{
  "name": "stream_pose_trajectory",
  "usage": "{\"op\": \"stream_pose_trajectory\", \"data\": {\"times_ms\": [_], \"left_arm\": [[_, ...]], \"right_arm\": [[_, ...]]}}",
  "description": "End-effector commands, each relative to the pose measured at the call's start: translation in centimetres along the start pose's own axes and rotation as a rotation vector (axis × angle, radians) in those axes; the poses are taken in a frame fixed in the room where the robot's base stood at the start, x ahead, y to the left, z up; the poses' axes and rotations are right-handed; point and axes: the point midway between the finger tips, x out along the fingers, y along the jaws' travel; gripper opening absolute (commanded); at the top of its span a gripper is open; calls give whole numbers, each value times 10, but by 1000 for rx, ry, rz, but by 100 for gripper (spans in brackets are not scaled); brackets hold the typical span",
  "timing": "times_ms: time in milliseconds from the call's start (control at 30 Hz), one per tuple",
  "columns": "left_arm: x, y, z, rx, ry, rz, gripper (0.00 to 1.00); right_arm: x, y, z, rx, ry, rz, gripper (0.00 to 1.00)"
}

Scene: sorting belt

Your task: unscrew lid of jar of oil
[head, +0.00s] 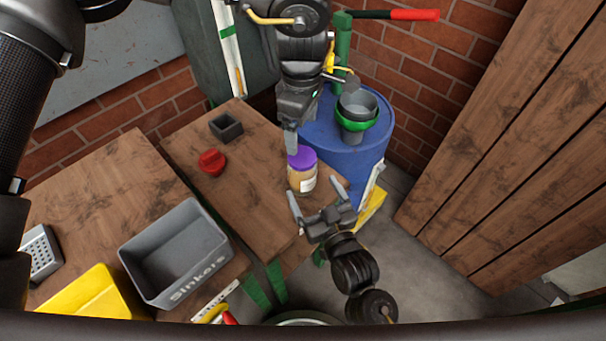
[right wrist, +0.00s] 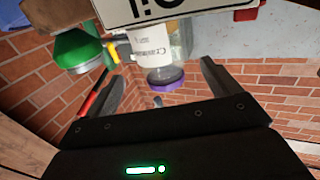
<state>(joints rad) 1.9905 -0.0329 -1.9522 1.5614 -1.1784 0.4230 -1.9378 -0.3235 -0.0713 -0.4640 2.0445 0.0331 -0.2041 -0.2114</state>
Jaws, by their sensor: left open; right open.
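The jar of oil (head: 301,181), with a purple lid (head: 301,157) and a white label, stands upright near the right edge of the wooden table. My left gripper (head: 292,148) is open, pointing down at the lid's left edge; its far finger is hidden, and I cannot tell whether it touches the lid. My right gripper (head: 315,190) is open in front of the jar, its fingers spread toward the jar's lower body. In the right wrist view the white label (right wrist: 150,45) and purple lid (right wrist: 165,82) appear inverted between the spread fingers.
A blue barrel (head: 345,145) with a green-rimmed funnel (head: 357,110) stands behind the jar. A red object (head: 212,161) and a small dark box (head: 226,126) lie left on the table. A grey "Sinkers" bin (head: 175,250) and yellow container (head: 90,295) are at lower left.

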Motion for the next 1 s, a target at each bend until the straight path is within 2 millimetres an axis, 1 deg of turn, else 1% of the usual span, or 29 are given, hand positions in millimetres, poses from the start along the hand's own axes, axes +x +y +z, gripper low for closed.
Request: {"op": "stream_pose_trajectory", "data": {"times_ms": [33,100,300,400,500,767,867,1000], "left_arm": [[0,0,0,0,0,0,82],[0,0,0,-1,0,0,82],[0,0,0,-1,0,0,82],[0,0,-1,-1,0,0,82],[0,0,-1,-1,0,0,82],[0,0,0,-1,0,0,82],[0,0,0,-1,0,0,82],[0,0,0,-1,0,0,82]], "right_arm": [[11,0,-2,1,4,0,89],[23,0,-1,0,2,0,89],[50,0,0,0,0,0,89],[58,0,0,1,0,-1,89],[61,0,0,1,0,-1,89],[62,0,0,1,-1,-1,89],[62,0,0,1,-1,0,78],[62,0,0,1,0,0,60]]}}
